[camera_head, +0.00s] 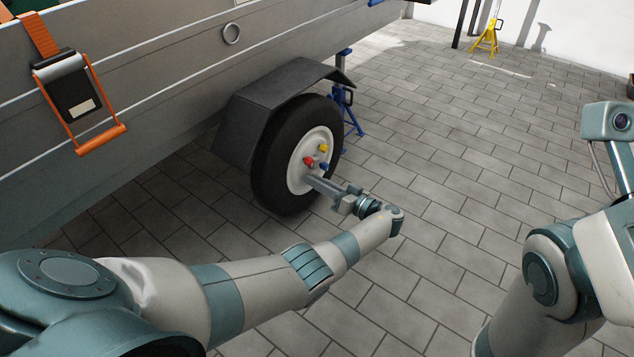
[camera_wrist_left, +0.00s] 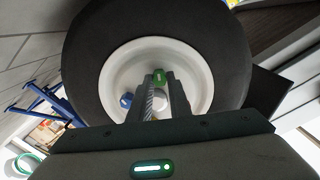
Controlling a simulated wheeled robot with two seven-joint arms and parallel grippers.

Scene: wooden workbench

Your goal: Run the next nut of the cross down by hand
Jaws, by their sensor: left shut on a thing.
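The trailer wheel (camera_head: 265,170) has a black tyre and a white rim (camera_head: 297,158). A red nut (camera_head: 309,162), a yellow nut (camera_head: 323,148) and a blue nut (camera_head: 324,167) show on its hub. My left gripper (camera_head: 310,181) reaches the lower part of the hub. In the left wrist view, its fingers are shut on a green nut (camera_wrist_left: 158,76), with the blue nut (camera_wrist_left: 126,100) just left of them. The green nut is hidden in the head view. How far it sits on its stud cannot be told. My right arm shows at the right, its gripper fingers out of view.
A dark mudguard (camera_head: 285,84) hangs over the tyre from the grey trailer side (camera_head: 160,85). A blue jack stand (camera_head: 346,105) is behind the wheel. A yellow stand (camera_head: 487,40) is far back. The paved floor (camera_head: 450,150) right of the wheel is clear.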

